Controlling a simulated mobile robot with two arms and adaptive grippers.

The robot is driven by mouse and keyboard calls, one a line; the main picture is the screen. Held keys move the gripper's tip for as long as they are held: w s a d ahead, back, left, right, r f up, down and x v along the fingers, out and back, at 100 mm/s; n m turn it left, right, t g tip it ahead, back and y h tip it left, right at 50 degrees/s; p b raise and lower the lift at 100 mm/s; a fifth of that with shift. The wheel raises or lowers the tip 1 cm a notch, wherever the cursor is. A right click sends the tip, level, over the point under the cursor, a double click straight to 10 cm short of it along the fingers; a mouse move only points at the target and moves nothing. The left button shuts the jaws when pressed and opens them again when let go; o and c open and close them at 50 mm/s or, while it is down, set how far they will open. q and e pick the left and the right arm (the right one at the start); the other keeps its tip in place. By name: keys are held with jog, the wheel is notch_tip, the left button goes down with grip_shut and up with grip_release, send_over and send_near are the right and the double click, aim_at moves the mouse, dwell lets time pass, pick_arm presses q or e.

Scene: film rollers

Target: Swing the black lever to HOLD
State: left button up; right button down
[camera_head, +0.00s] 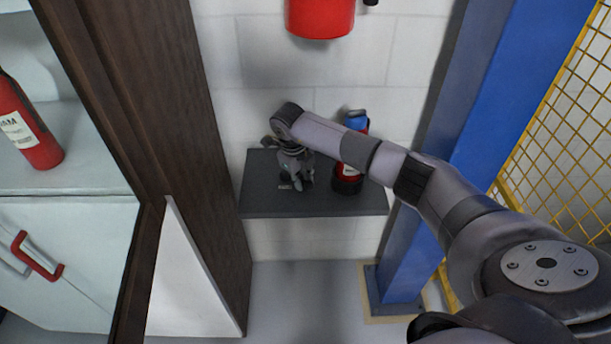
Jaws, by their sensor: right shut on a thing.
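My right arm reaches in from the right and ends over a dark grey shelf (314,206) against the white block wall. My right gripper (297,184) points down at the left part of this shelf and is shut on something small. My wrist and fingers hide most of what it holds, so I cannot tell if it is the black lever. No HOLD marking is readable. My left gripper is not in view.
A red and black object with a blue top (347,180) stands on the shelf, partly behind my forearm. A red cylinder (320,16) hangs above. A brown post (150,120) stands left, a blue column (480,120) and yellow mesh fence (560,130) right. A red extinguisher (36,142) stands far left.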

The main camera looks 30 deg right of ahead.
jog(key=a+m, duration=0.1)
jog(key=m, duration=0.1)
jog(key=a+m, duration=0.1)
jog(key=shift+a+m+g+b, duration=0.1)
jog(key=shift+m+g+b, duration=0.2)
jog(key=shift+m, duration=0.1)
jog(key=shift+w+a+m+g+b, duration=0.2)
jog(key=shift+a+m, duration=0.25)
jog(key=shift+m, duration=0.3)
jog(key=shift+w+a+m+g+b, duration=0.15)
jog(key=shift+a+m+b, duration=0.2)
jog(key=shift+m, duration=0.45)
jog(key=shift+w+a+m+g+b, duration=0.15)
jog(key=shift+a+m, duration=0.35)
jog(key=shift+m, duration=0.25)
jog(key=c, duration=1.6)
grip_release()
jog(key=shift+s, duration=0.1)
jog(key=shift+o, duration=0.2)
jog(key=shift+a, duration=0.1)
jog(key=v, duration=1.2)
